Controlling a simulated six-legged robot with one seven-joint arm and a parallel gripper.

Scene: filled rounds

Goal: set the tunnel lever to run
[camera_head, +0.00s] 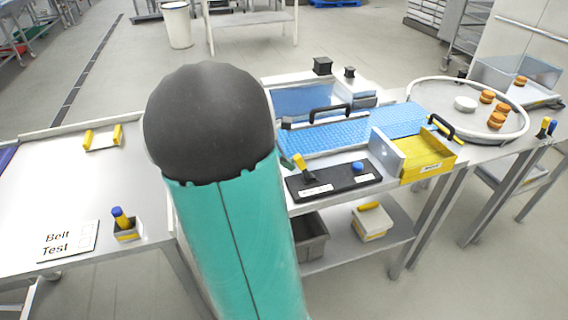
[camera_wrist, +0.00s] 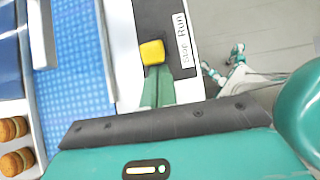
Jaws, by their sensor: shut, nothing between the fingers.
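The lever with a yellow handle (camera_head: 300,162) stands on a black panel (camera_head: 340,182) at the front of the blue conveyor. In the wrist view, its yellow knob (camera_wrist: 152,52) is beside the "Stop" end of the white "Stop Run" label (camera_wrist: 181,38). My gripper (camera_wrist: 157,88) is shut and empty, its green fingers right at the knob's edge; I cannot tell whether they touch. In the head view, my arm hides most of the gripper; a green tip shows just left of the lever.
A blue button (camera_head: 358,166) is on the same panel, right of the lever. A yellow box (camera_head: 427,158) and a grey plate (camera_head: 386,153) stand further right. The blue belt (camera_head: 335,133) lies behind. A round tray (camera_head: 421,92) holds several orange-brown rounds. A "Belt Test" card (camera_head: 68,241) lies left.

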